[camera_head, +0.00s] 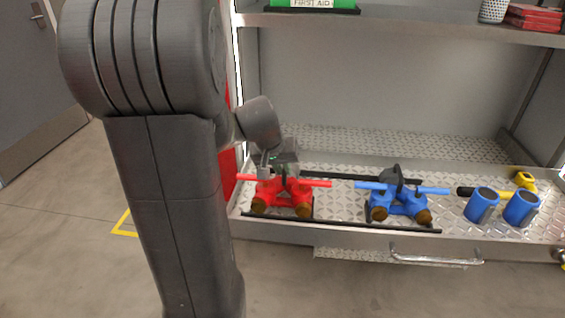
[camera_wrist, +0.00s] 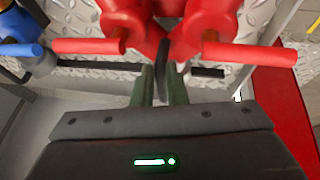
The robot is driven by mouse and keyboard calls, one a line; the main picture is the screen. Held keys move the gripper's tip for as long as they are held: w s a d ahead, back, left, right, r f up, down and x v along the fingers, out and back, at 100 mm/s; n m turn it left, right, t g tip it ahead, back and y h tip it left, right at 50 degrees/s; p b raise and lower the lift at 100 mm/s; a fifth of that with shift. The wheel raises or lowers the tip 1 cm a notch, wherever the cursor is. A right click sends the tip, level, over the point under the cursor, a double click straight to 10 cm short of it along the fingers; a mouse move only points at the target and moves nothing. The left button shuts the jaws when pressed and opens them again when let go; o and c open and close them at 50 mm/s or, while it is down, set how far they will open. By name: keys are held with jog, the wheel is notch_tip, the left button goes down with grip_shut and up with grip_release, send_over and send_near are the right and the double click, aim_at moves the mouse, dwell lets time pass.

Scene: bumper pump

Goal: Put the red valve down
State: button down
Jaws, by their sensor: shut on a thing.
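The red valve (camera_head: 298,198) is at the left end of the metal shelf in the head view, with two brass-coloured ends facing front and a red bar across its top. My gripper (camera_head: 274,168) is above and behind it. In the wrist view the red valve (camera_wrist: 205,22) fills the top middle, and my gripper's fingers (camera_wrist: 160,84) are shut on a dark part between its two red bodies. The valve is upright and at about shelf height; I cannot tell whether it touches the shelf.
A similar blue valve (camera_head: 398,204) stands to the right on the tread-plate shelf (camera_head: 345,205). Two blue cylinders (camera_head: 482,205) and a yellow-black tool (camera_head: 522,181) are further right. Dark rails run along the shelf. An upper shelf (camera_head: 400,28) hangs above. A drawer handle (camera_head: 435,260) sticks out below.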

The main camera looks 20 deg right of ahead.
dwell(0.3)
jog(key=c, duration=1.5)
grip_release()
jog(key=shift+o, duration=0.2)
jog(key=p+v, duration=0.2)
jog(key=v, duration=1)
jog(key=shift+p, duration=0.4)
jog(key=shift+r, duration=0.1)
